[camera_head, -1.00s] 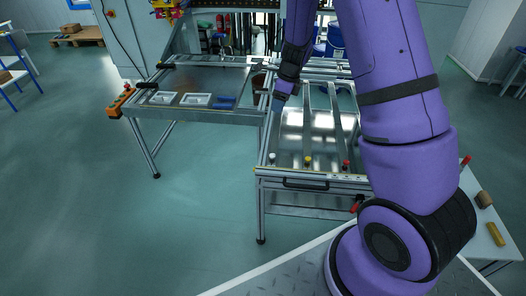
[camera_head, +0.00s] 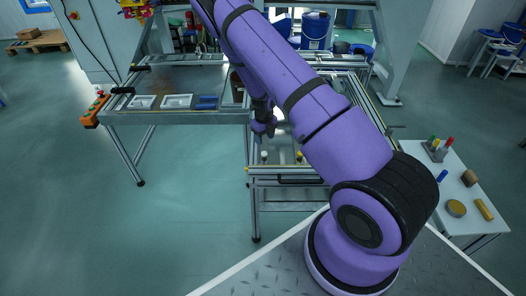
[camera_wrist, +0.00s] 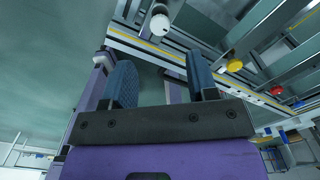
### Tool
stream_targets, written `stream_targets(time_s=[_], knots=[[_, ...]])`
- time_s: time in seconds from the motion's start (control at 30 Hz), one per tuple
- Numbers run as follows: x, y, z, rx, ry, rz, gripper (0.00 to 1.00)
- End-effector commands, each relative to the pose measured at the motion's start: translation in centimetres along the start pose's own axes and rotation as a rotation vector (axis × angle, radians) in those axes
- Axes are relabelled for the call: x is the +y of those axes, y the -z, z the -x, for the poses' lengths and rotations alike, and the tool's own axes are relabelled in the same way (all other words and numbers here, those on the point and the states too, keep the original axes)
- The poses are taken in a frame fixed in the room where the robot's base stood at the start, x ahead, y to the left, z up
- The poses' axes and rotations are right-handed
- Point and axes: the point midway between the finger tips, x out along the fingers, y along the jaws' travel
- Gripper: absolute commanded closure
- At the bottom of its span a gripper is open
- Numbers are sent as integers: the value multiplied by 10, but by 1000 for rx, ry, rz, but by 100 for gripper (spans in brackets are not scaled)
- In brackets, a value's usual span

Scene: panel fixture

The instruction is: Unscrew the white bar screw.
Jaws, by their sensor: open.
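The white bar screw (camera_head: 264,155) stands at the front left of the metal panel fixture (camera_head: 285,171). In the wrist view the white screw (camera_wrist: 160,22) shows its round head near the top edge, beyond the fingers and between their lines. My gripper (camera_wrist: 160,62) is open and empty, with its two blue fingers apart. In the head view my gripper (camera_head: 264,132) hangs just above and behind the white screw, and I see no contact. The fingertips are small and dark there, so the exact gap is unclear.
A bench (camera_head: 160,117) with white trays is at left. A side table (camera_head: 460,185) with blocks is at right. My arm covers the fixture's right part.

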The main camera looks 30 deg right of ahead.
Motion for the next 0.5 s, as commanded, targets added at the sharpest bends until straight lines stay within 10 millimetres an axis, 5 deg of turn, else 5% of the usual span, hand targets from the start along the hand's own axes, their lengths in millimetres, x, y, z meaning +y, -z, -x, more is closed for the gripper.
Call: stream_targets(time_s=[0.3,0.5], knots=[[0,1,-56,2,-2,0,47],[0,0,-77,1,-1,0,47]])
